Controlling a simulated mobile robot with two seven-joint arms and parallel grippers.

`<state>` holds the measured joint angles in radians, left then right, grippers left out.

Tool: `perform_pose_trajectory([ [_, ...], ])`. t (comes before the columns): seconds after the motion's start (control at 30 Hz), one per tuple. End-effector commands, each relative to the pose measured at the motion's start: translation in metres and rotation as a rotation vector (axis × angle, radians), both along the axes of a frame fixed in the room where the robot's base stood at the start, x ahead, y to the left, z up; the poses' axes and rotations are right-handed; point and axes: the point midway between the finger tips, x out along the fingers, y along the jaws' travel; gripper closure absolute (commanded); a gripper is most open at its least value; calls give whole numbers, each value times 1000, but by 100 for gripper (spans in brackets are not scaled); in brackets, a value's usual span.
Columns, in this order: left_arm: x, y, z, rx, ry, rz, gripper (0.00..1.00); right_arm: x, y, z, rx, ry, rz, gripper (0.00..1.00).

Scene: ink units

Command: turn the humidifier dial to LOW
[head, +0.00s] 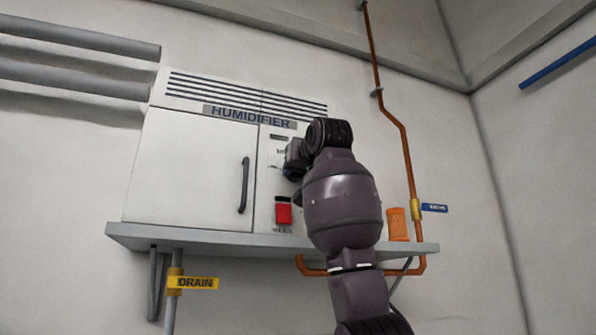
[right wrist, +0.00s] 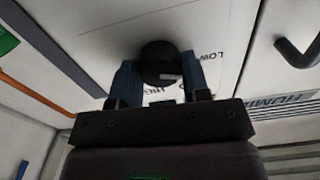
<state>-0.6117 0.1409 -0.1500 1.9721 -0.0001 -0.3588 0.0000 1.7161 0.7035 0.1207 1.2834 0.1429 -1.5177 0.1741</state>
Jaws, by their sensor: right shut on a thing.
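The white humidifier (head: 185,165) stands on a grey shelf, with its name plate under dark vent slots. Its dial (right wrist: 159,52) is a round black knob with a short pale mark on its near lower edge. The word LOW is printed to the right of the dial in the right wrist view; partly covered lettering lies below it, towards the gripper. My right gripper (right wrist: 160,70) has one finger on each side of the dial and is shut on it. In the head view my right gripper (head: 292,160) and arm cover the dial. My left gripper is out of view.
A red switch (head: 283,211) sits below my right gripper on the panel. The shelf (head: 200,238) carries an orange container (head: 397,225) right of my arm. A copper pipe (head: 407,160) runs up the wall there. The door handle (head: 244,186) is left of the panel.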

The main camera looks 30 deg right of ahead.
Motion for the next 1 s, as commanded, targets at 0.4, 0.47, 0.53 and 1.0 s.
perform_pose_trajectory([
  [0.4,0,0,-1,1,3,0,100,0,0,1,-91,20,-1,81],
  [0.47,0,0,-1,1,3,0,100,0,0,1,-93,20,0,81],
  [0.53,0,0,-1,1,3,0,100,0,0,1,-94,20,0,81],
  [1.0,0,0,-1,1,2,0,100,0,0,0,-92,21,0,32],
])
